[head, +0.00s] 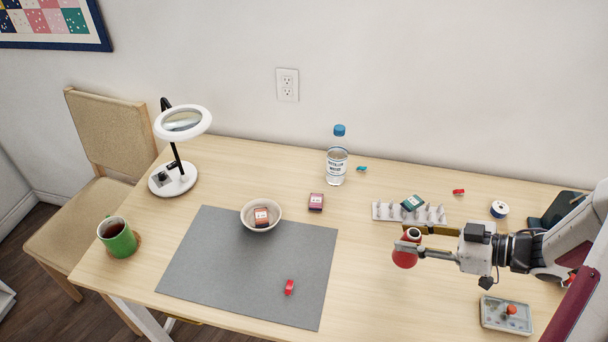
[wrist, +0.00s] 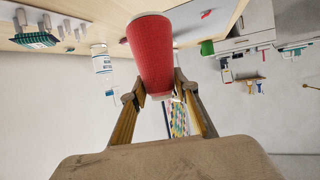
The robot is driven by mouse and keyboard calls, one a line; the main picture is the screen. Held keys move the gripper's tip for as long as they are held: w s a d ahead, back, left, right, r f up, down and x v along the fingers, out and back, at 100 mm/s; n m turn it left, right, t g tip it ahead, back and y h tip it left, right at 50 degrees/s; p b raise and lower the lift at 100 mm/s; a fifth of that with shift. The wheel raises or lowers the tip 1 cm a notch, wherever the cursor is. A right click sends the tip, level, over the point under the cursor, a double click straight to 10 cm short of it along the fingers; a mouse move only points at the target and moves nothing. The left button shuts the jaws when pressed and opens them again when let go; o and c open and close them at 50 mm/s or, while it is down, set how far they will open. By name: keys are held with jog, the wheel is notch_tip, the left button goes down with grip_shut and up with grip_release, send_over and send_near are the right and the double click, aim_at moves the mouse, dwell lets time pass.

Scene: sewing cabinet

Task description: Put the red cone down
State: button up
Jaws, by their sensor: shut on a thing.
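The red cone (head: 404,259) is in my gripper (head: 411,246), over the right part of the table in the head view. In the wrist view the red cone (wrist: 153,58) is held between the two fingers of my gripper (wrist: 160,90), near its narrow end. Its wide end faces the table, which lies at the top of that view. The fingers are shut on it. I cannot tell how large the gap is between the cone and the table.
A small tray (head: 508,325) lies at the front right. A grey mat (head: 215,285) carries a bowl (head: 247,220) and a red clip (head: 289,287). Bare wood lies between mat and gripper.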

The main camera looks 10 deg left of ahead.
jog(key=w+a+m+t, duration=0.1)
jog(key=w+a, duration=1)
jog(key=a, duration=0.5)
jog(key=w+a+m+t, duration=0.1)
jog(key=w+a, duration=0.9)
jog(key=a, duration=0.6)
jog(key=w+a+m+t+h, duration=0.2)
jog(key=w+a+t+h, duration=0.15)
jog(key=w, duration=0.25)
jog(key=w+d+r+m+t+h, duration=0.1)
jog(key=w+d+m+t+h, duration=0.1)
jog(key=w+d+m, duration=0.1)
jog(key=shift+w+d+m, duration=0.25)
jog(key=shift+w+m, duration=0.35)
jog(key=shift+w, duration=0.6)
notch_tip(320, 180, down, 6)
jog(key=shift+f, duration=0.1)
